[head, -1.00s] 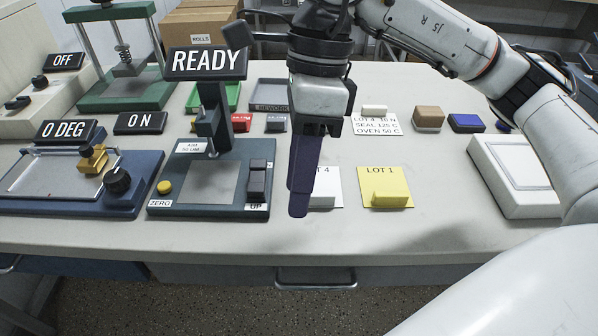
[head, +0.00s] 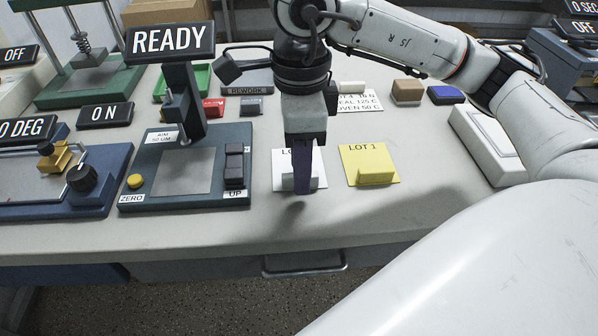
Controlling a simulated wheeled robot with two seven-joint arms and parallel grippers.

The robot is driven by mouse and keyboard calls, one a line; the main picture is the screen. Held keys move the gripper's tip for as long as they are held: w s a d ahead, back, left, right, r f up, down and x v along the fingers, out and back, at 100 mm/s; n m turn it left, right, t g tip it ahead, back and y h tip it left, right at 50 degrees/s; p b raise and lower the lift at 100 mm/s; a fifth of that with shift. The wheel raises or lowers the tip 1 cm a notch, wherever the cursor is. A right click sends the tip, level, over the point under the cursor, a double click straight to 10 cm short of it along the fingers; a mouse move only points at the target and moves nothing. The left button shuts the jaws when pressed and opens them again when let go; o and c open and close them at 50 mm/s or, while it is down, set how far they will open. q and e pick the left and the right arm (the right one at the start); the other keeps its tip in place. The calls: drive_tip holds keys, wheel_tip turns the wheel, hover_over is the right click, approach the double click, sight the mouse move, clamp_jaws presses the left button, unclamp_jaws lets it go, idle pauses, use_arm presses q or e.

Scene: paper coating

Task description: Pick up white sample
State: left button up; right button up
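A small white block (head: 288,182), the white sample, sits on a white card (head: 316,170) marked LOT, on the table at the middle. It is partly hidden behind my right gripper (head: 303,185). The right gripper points down over the front of this card, with its dark fingers seen nearly edge-on and overlapping. I cannot tell whether the fingers touch the block or how far apart they are. My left gripper is not in view.
A yellow block (head: 376,177) on the yellow LOT 1 card (head: 354,154) lies just right. A blue gauge base (head: 208,198) with a READY display (head: 170,40) stands to the left. A white box (head: 485,150) is at the right. The table front is clear.

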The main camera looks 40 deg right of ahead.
drive_tip(key=shift+f, duration=0.3)
clamp_jaws()
